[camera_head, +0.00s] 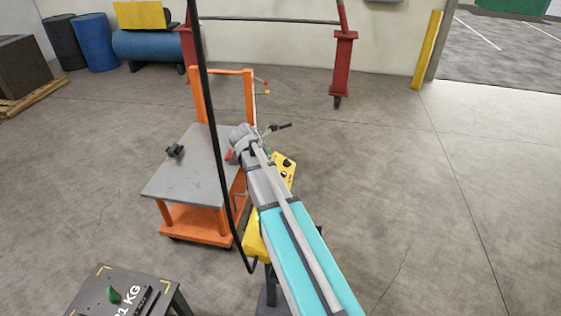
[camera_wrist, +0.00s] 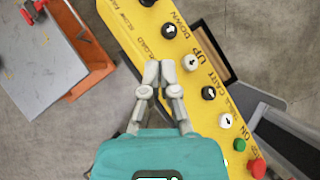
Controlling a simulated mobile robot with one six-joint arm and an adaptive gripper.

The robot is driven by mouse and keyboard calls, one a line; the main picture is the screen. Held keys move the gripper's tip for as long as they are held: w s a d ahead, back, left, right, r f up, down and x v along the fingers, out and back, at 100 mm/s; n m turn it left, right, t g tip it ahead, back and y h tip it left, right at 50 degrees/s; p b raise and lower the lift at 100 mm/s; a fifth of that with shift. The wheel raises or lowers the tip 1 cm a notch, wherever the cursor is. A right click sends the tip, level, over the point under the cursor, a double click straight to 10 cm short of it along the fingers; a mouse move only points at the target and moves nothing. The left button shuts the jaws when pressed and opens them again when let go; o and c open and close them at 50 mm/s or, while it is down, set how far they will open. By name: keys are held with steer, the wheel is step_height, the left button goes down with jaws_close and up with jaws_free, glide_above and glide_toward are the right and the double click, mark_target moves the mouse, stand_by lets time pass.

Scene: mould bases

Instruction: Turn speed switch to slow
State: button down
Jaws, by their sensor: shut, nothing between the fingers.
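The yellow control panel (camera_wrist: 178,48) runs diagonally through the wrist view, and part of it shows in the head view beside my arm (camera_head: 279,183). A dark knob (camera_wrist: 147,2), cut by the top edge of the wrist view, sits near the "SLOW FAST" lettering and seems to be the speed switch. Its setting cannot be read. My gripper (camera_wrist: 158,72) is shut and empty. Its tips appear over the panel's left edge, below the "SLOW FAST" lettering and apart from the knob. In the head view my arm hides much of the panel, and the fingers are hard to make out.
Arrow buttons, a black one (camera_wrist: 169,31) and a white one (camera_wrist: 191,62) among them, line the panel, with a green button (camera_wrist: 239,145) and a red one (camera_wrist: 257,168) lower right. An orange cart (camera_head: 183,176) stands left of the panel. The floor at right is clear.

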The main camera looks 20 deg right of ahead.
mark_target(288, 165)
steer(key=shift+w+a, duration=0.1)
steer(key=shift+a, duration=0.05)
stand_by(0.3)
steer(key=shift+w+d+f+b, duration=0.15)
steer(key=shift+d+f+b, duration=0.2)
steer(key=shift+f+b, duration=0.35)
steer(key=b+x, duration=0.7)
steer(key=x, duration=0.1)
steer(key=shift+w+d+f, duration=0.15)
steer(key=shift+f, duration=0.1)
steer(key=shift+w+d+f+b, duration=0.15)
steer(key=shift+w+d, duration=0.1)
steer(key=shift+d, duration=0.35)
steer(key=shift+w+d+f+b, duration=0.1)
steer(key=shift+w+d, duration=0.15)
steer(key=shift+d, duration=0.3)
steer(key=shift+w+d+f+b, duration=0.15)
steer(key=shift+w+d, duration=0.1)
steer(key=shift+d, duration=0.35)
